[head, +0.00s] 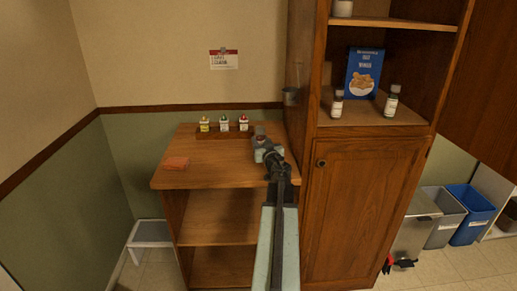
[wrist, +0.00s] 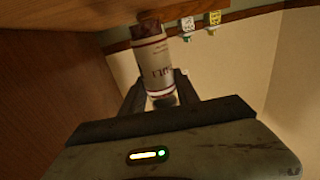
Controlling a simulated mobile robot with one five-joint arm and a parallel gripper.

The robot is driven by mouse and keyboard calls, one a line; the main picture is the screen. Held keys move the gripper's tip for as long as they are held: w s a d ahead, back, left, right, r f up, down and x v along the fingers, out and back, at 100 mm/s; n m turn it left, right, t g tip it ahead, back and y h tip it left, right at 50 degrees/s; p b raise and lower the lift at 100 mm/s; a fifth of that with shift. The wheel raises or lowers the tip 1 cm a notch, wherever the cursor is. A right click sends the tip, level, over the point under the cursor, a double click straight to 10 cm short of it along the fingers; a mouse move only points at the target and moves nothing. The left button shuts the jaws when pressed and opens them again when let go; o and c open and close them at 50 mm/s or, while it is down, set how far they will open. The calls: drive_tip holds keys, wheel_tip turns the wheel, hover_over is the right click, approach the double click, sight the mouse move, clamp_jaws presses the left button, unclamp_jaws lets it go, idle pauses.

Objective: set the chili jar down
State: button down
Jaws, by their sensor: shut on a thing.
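The chili jar (wrist: 154,62) has a pale label with dark lettering that reads upside down in the wrist view, and one dark reddish end. My gripper (wrist: 160,88) is shut on it, with one finger on each side. In the head view the jar (head: 260,139) is over the right back part of the wooden counter (head: 215,172), beside the tall cabinet, with my gripper (head: 267,152) partly hiding it. I cannot tell whether the jar touches the counter.
Three small bottles with yellow, green and red tops (head: 224,124) stand in a wooden rack (head: 212,133) at the counter's back. The tall cabinet (head: 360,205) closes off the right side. The counter's middle is clear.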

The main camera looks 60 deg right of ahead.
wheel_tip(320, 180, down, 4)
drive_tip(key=b, duration=0.3)
drive_tip(key=shift+s+b, duration=0.15)
drive_tip(key=shift+b, duration=0.2)
drive_tip(key=shift+r, duration=0.25)
drive_tip(key=shift+f, duration=0.15)
drive_tip(key=c, duration=0.9)
unclamp_jaws()
